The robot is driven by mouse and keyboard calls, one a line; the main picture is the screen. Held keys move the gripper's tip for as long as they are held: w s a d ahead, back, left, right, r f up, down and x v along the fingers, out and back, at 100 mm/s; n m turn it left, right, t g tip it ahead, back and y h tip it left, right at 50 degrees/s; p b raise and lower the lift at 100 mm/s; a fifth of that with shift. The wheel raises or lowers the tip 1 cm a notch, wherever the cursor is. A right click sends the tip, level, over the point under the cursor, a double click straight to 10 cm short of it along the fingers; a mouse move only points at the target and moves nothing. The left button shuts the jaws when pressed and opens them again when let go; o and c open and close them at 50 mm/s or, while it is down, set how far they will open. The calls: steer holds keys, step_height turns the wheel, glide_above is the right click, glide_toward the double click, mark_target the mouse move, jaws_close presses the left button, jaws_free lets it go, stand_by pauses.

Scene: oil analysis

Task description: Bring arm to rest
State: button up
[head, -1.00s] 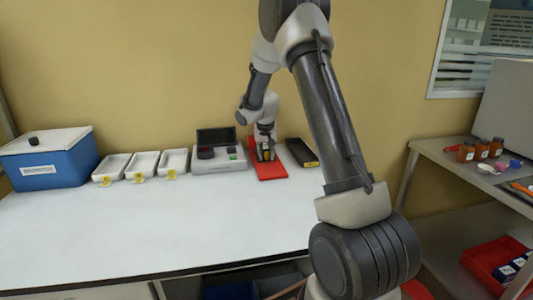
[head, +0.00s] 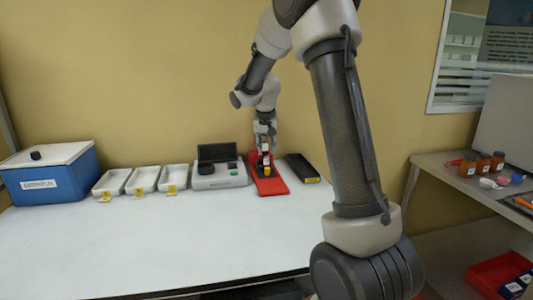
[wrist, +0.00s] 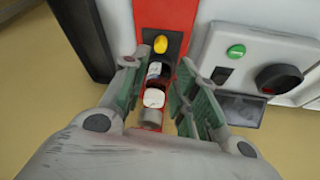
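My gripper (head: 265,152) is above the red tray (head: 274,188) at the back of the white table. In the wrist view my gripper (wrist: 155,98) is open, its green-padded fingers spread to either side. A small dark bottle with a white top (wrist: 153,97) shows between the fingers, apart from both. A grey cylindrical piece (wrist: 150,117) shows just below it in the picture. A yellow knob-like piece (wrist: 161,44) sits on a dark patch of the red tray. I cannot tell how the bottle is supported.
A grey device (head: 219,181) with an open dark lid stands left of the red tray, a black tray (head: 303,168) right of it. White trays (head: 145,180) and a blue box (head: 50,183) stand further left. A side shelf holds brown bottles (head: 482,163). The table front is clear.

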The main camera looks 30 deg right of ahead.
stand_by(0.5)
steer(key=s+f+n+g, duration=0.3)
steer(key=s, duration=0.6)
steer(key=s+a+r+n+t, duration=0.1)
steer(key=s+a+r, duration=0.1)
steer(key=s, duration=0.7)
steer(key=s+a+r+n+t+y, duration=0.1)
steer(key=s+a+r, duration=0.2)
steer(key=s, duration=0.7)
steer(key=s+a+r+t+y, duration=0.1)
steer(key=s+a+r, duration=0.1)
steer(key=s+r, duration=0.4)
steer(key=s, duration=0.4)
steer(key=shift+a+r+n, duration=0.25)
steer(key=shift+a+n, duration=0.15)
